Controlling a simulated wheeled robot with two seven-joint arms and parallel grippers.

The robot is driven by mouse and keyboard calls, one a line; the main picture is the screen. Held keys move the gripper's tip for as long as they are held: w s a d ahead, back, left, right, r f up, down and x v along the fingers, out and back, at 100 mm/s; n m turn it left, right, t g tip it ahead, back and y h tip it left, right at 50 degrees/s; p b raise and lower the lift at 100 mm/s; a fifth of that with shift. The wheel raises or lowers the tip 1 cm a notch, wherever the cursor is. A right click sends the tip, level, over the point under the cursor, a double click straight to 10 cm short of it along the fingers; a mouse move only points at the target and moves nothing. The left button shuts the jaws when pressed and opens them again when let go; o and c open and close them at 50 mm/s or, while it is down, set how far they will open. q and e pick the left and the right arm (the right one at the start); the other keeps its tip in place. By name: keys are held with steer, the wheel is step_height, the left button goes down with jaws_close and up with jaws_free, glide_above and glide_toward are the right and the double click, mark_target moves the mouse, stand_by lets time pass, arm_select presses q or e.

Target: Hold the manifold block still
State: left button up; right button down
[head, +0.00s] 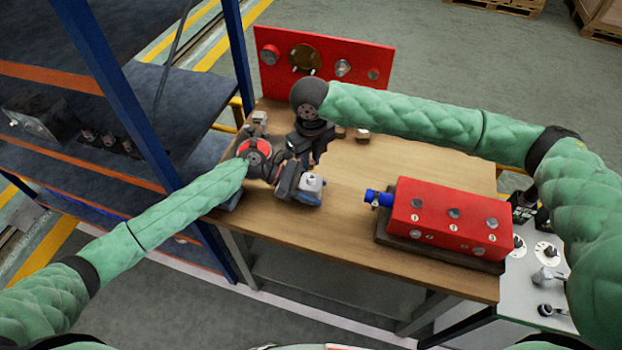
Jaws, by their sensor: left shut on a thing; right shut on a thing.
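A small silver-and-blue block (312,187) is at the left part of the bench in the head view; I cannot tell for sure that it is the manifold block. My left gripper (291,182) is shut on it from the left side. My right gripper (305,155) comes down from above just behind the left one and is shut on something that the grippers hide. A long red block (450,217) with several silver fittings on top and a blue connector (378,198) on its left end lies on a dark base, apart from both grippers.
The wooden bench (350,245) is clear in front of the grippers. A red panel (324,61) with round fittings stands at the back edge. Small metal parts (258,121) lie at the back left. A blue-post shelf (107,80) stands close on the left. A grey control box (535,270) is at right.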

steer(key=shift+r, duration=1.15)
arm_select(q)
steer(key=o, duration=1.4)
steer(key=shift+o, duration=0.2)
steer(key=v, duration=1.2)
steer(key=shift+f, duration=0.1)
